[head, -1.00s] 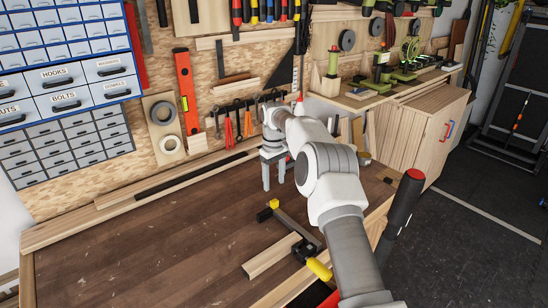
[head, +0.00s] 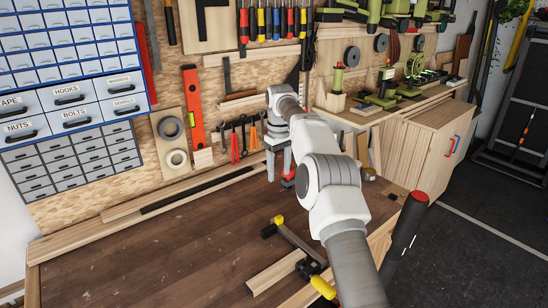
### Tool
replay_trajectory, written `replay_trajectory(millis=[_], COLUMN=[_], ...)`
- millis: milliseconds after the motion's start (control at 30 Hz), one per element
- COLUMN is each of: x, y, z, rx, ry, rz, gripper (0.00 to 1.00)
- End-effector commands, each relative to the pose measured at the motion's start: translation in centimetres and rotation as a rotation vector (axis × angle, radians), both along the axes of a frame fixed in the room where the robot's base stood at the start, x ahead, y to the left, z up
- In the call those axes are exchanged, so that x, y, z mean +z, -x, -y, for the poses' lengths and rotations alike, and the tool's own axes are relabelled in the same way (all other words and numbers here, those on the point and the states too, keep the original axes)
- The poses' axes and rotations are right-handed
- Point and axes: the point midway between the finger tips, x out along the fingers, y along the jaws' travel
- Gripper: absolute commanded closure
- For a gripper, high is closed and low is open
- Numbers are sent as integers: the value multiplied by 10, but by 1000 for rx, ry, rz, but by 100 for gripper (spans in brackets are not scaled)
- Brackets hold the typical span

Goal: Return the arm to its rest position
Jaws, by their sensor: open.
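My white and grey arm reaches from the bottom right over the wooden workbench (head: 130,255). My gripper (head: 279,177) points down above the back part of the bench, in front of the pegboard wall. Its two grey fingers are apart and I see nothing held between them.
A bar clamp (head: 295,240) and a wood block (head: 273,276) lie near the bench's right edge, close to my arm. Wood strips (head: 190,195) lie along the back. Drawer cabinets (head: 75,100) hang at left. The left bench top is clear.

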Motion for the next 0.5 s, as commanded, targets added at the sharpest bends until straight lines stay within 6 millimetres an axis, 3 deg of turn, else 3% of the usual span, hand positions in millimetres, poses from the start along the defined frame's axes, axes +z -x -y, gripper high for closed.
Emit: replay_trajectory(millis=[267,500], x=[60,116], y=[21,60], z=[-1,2], rx=[-26,-73], ry=[11,21], rz=[58,120], gripper=[37,37])
